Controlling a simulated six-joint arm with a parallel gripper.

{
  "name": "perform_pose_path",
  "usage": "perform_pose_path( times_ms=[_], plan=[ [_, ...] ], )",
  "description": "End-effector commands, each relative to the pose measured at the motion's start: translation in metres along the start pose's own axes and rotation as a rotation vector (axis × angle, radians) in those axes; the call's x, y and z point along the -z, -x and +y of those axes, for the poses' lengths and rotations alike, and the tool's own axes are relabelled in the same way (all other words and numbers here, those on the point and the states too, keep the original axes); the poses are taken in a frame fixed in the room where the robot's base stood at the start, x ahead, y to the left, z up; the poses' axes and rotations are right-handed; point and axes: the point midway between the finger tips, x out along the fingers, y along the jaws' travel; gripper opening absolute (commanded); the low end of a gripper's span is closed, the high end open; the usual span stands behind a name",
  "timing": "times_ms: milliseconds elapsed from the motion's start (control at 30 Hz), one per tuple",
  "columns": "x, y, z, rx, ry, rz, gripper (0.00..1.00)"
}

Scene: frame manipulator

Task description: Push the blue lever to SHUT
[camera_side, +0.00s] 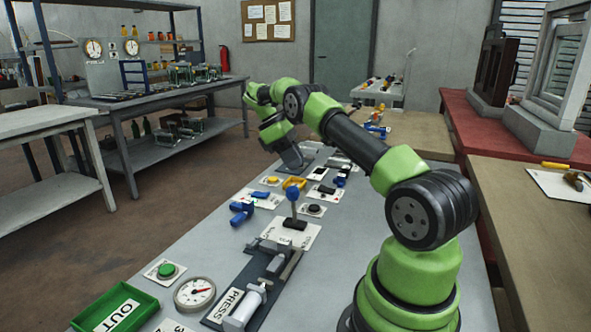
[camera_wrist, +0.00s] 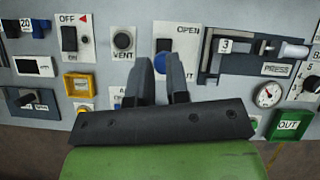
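The blue lever (camera_side: 292,195) has a round blue knob on a stem, rising from a black base on a white plate near the panel's middle. It looks close to upright in the side view.
Close by are the VENT button (camera_wrist: 122,41), the OFF switch (camera_wrist: 69,38), a yellow frame (camera_wrist: 78,83) and a blue valve handle (camera_side: 240,212). The PRESS slide (camera_side: 262,275), gauge (camera_side: 195,292) and green OUT tray (camera_side: 117,308) lie at the near end.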

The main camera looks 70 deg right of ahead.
Motion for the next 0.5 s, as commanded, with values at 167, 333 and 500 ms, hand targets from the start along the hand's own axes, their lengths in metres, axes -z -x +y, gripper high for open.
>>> perform_pose_path(
  times_ms=[167, 333, 500],
  plan=[
    [-0.045, -0.016, 0.018, 0.182, -0.355, 0.239, 0.00],
    [-0.078, -0.022, 0.027, 0.398, -0.805, 0.493, 0.00],
    [-0.098, -0.021, 0.034, 0.554, -1.119, 0.639, 0.00]
  ],
)
